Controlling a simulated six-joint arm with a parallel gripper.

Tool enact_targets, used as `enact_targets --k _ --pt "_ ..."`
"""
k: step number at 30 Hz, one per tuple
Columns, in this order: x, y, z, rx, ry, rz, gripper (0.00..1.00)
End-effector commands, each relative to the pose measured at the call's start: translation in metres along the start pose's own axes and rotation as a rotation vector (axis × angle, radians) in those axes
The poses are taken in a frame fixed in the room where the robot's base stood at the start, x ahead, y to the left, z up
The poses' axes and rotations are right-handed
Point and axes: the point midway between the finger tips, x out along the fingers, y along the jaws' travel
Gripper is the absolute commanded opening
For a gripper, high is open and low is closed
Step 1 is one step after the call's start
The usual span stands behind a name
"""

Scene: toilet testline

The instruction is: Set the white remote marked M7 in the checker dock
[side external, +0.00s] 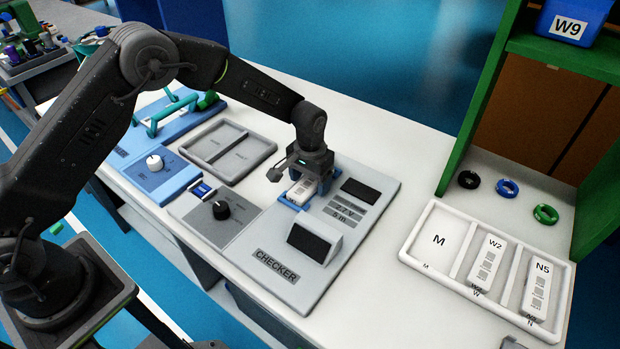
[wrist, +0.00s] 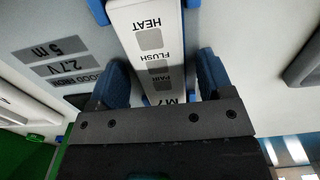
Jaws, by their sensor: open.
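The white remote marked M7 (wrist: 150,42) lies in the blue checker dock (wrist: 98,11), its HEAT, FLUSH and PAIR labels facing up. In the side view the remote (side external: 301,189) sits in the dock (side external: 289,204) on the grey checker (side external: 330,262). My gripper (side external: 306,176) is right above it. In the wrist view my gripper's (wrist: 163,78) two blue fingers stand on either side of the remote, with a visible gap at least on its left side. The near end of the remote is partly hidden by the gripper body.
A white tray (side external: 409,247) at right has an empty M compartment and remotes W2 (side external: 487,263) and N5 (side external: 539,290). Several small rings lie behind it beside a green shelf (side external: 483,100). A grey two-part tray (side external: 212,172) and a knob panel (side external: 222,210) stand left of the checker.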

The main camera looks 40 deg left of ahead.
Motion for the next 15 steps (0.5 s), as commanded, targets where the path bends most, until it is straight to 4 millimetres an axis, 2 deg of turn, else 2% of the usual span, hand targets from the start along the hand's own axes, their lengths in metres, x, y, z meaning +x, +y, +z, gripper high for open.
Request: enact_targets --k 4,7,15 --pt "-0.005 0.0 0.0 0.0 0.001 0.0 0.74" --pt "-0.018 0.0 -0.001 0.0 0.003 0.001 0.74" --pt "-0.074 0.0 -0.001 0.0 0.005 0.001 0.74"
